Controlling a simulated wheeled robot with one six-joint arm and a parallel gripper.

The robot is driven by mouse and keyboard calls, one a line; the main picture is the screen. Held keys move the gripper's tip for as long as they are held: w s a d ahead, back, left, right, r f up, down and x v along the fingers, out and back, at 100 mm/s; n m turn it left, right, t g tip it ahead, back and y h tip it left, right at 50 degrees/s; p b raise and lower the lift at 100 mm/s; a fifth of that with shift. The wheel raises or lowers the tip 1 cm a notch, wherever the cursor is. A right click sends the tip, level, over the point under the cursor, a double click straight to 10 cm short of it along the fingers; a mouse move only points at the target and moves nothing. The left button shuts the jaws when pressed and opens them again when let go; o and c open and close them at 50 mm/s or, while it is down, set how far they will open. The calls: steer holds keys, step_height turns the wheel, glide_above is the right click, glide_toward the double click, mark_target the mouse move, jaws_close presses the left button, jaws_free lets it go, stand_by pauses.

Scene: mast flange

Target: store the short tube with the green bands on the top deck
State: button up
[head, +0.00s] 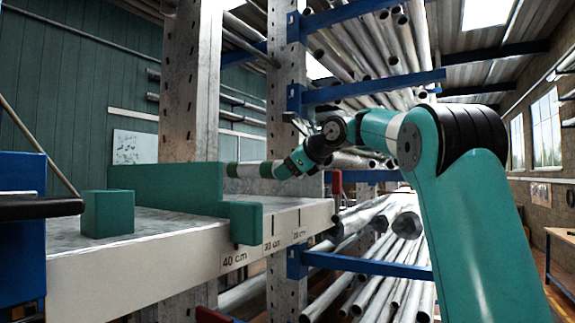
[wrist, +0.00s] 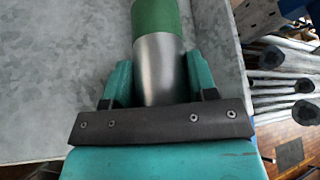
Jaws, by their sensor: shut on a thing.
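The short tube with green bands (head: 249,170) is level, with its far end by the teal stop block (head: 165,185) on the grey deck (head: 160,222). My gripper (head: 285,169) is shut on the tube's near end, at the deck's right side. In the wrist view the tube (wrist: 163,68) shows a bare metal stretch between my teal fingers (wrist: 155,82) and a green band ahead of it. Grey deck surface lies beneath it. I cannot tell whether the tube touches the deck or the block. Its far end is out of the wrist view.
A small teal block (head: 107,213) stands at the deck's left. The deck's front edge carries centimetre marks. A steel upright (head: 190,90) rises behind. Blue rack arms (head: 375,86) with long pipes are above, and more pipes (head: 385,250) lie lower right.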

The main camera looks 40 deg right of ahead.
mark_target(288, 202)
steer(key=shift+f+b, duration=1.55)
steer(key=shift+f, duration=1.3)
steer(key=shift+f, duration=0.15)
steer(key=o, duration=1.1)
steer(key=shift+o, duration=1.3)
steer(key=shift+f, duration=0.1)
steer(key=shift+o, duration=0.4)
steer(key=r+b+v, duration=0.1)
steer(key=v, duration=1.7)
steer(key=shift+w, duration=0.15)
